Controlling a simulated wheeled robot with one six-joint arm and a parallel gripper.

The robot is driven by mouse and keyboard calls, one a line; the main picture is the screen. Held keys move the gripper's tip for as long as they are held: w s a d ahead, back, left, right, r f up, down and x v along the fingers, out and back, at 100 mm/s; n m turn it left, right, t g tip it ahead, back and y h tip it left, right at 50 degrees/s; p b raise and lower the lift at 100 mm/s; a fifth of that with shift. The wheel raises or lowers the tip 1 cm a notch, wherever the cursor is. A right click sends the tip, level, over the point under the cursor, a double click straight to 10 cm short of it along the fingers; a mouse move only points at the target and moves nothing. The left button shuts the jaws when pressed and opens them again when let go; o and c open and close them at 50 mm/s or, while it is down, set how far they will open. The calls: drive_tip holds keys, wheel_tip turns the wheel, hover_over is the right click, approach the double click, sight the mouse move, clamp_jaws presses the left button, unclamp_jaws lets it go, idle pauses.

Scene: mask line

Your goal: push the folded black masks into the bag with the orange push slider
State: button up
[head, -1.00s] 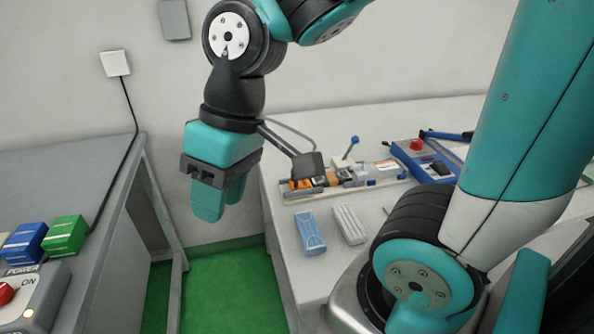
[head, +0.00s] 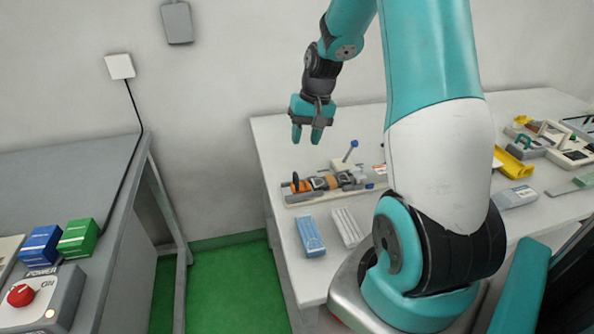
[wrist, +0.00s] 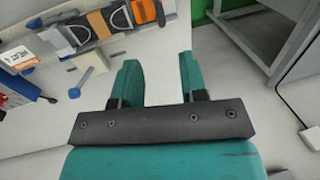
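The orange push slider (head: 300,186) sits at the left end of a narrow fixture on the white bench. It also shows at the top of the wrist view (wrist: 146,11). Beside it on the fixture lies a dark folded piece, apparently the black masks (wrist: 117,18), with a tan block (wrist: 98,24) next to it. I cannot make out the bag clearly. My gripper (head: 306,137) is above the back of the bench, behind and above the fixture, pointing down. In the wrist view its fingers (wrist: 158,82) are apart with nothing between them.
A blue pack (head: 310,236) and a white pack (head: 348,226) lie in front of the fixture. A blue-knobbed lever (head: 350,152) rises behind it. A yellow part (head: 513,163) is at right. Blue and green boxes (head: 78,238) stand on the left grey table.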

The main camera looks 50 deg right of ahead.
sight(296, 174)
drive_tip(key=f, duration=0.3)
drive_tip(key=a+f, duration=0.1)
drive_tip(key=f, duration=0.3)
drive_tip(key=w+a+f+p, duration=0.1)
drive_tip(key=f, duration=0.3)
drive_tip(key=shift+w, duration=0.1)
clamp_jaws()
